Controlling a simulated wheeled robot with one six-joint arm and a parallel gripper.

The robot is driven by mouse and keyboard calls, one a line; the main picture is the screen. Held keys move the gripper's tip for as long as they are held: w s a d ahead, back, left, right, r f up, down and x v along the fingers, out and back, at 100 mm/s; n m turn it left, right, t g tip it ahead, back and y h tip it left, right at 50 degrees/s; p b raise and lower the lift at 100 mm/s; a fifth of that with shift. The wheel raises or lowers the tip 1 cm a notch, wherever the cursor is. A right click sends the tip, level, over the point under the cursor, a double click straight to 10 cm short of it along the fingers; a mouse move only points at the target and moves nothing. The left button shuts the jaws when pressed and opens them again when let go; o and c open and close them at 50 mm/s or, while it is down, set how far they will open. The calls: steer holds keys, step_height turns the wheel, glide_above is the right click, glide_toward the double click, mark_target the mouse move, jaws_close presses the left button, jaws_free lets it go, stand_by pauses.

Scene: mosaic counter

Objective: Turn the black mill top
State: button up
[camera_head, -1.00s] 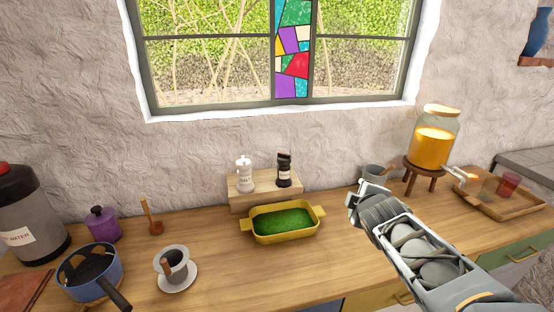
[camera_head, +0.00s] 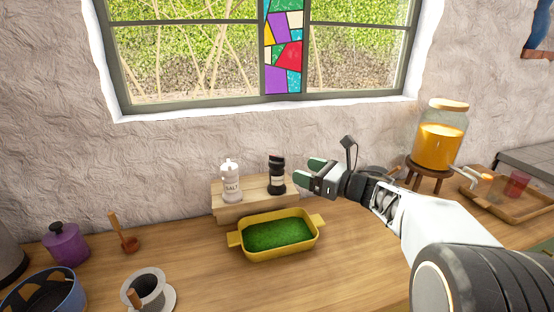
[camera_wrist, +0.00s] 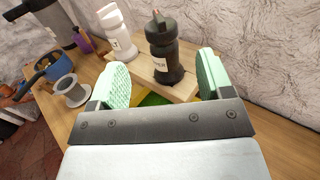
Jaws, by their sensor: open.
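The black mill (camera_head: 276,175) stands upright on a small wooden riser (camera_head: 215,213) against the wall, right of the white salt mill (camera_head: 230,181). In the wrist view the black mill (camera_wrist: 164,50) has a knobbed top and a pale label, and it stands beyond my fingertips, roughly between their lines. My gripper (camera_head: 310,172) is just right of the black mill in the head view, its green-padded fingers spread and empty. The wrist view shows both fingers (camera_wrist: 160,80) apart, with nothing held. The fingers are not seen touching the mill.
A yellow dish (camera_head: 281,254) with a green inside sits in front of the riser. A jar of orange liquid (camera_head: 438,145) stands on a stool at right, near a wooden tray (camera_head: 510,204). A white cup (camera_head: 147,289) and a purple pot (camera_head: 66,244) are at left.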

mark_target(276, 159)
steer(key=p+x, duration=0.2)
steer(key=x, duration=0.8)
steer(key=shift+c, duration=0.3)
